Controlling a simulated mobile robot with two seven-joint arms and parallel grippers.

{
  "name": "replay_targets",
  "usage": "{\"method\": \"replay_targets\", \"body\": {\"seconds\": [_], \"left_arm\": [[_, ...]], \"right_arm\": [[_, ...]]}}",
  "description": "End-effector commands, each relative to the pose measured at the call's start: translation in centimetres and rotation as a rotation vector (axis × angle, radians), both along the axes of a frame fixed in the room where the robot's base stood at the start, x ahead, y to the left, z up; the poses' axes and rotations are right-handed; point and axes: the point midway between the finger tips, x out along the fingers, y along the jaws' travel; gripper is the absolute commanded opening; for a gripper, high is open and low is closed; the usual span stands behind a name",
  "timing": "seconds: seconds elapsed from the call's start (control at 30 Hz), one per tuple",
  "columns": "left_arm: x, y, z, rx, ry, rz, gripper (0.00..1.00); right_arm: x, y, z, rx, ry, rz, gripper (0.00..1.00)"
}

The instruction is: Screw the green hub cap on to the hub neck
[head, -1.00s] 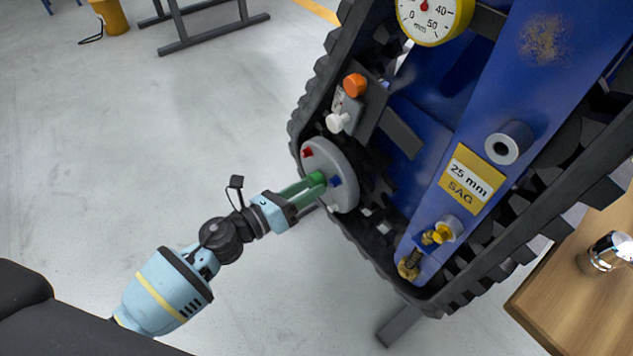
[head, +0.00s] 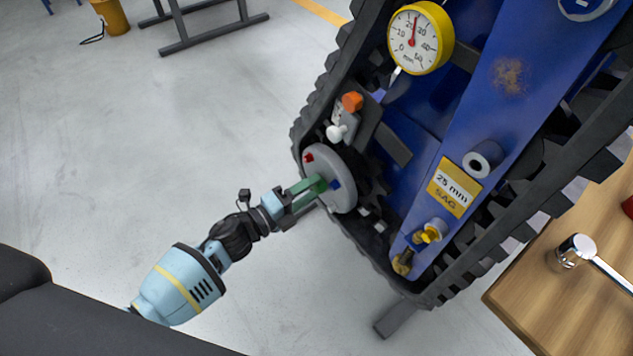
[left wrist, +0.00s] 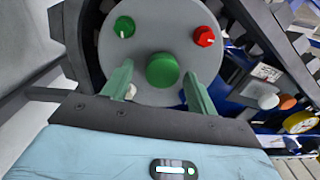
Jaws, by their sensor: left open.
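The green hub cap (left wrist: 162,70) is a round knob at the middle of the grey hub disc (left wrist: 145,40) in the left wrist view. It faces the camera, so how far it sits on the neck cannot be told; the neck is hidden behind it. My left gripper (left wrist: 157,72) is open, with one pale green finger on each side of the cap and small gaps showing. In the head view the cap (head: 319,184) shows partly between the fingers of the left gripper (head: 309,187), in front of the grey disc (head: 342,165). My right gripper is not in view.
The disc also bears a small green knob (left wrist: 124,27) and a red knob (left wrist: 204,37). Dark track (head: 310,110) surrounds it. A blue frame (head: 480,110) with a yellow dial (head: 447,40) stands right. A wooden table (head: 540,300) is lower right.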

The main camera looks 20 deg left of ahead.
Motion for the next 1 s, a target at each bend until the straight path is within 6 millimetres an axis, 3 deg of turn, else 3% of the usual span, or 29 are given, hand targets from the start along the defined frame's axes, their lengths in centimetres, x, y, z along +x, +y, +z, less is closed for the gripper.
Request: {"method": "replay_targets", "body": {"seconds": [0.13,0.5,0.83,1.0], "left_arm": [[0.0,0.0,0.2,-0.082,0.065,0.000,0.58],[0.1,0.0,0.2,-0.591,0.459,-0.001,0.58],[0.0,0.0,0.0,-0.692,0.538,-0.001,0.58],[0.0,0.0,0.1,-0.875,0.681,0.000,0.58]], "right_arm": [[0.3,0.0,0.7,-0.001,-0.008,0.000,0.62],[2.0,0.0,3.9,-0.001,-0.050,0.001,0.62],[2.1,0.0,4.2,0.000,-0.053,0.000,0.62],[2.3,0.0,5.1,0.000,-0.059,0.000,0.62]]}}
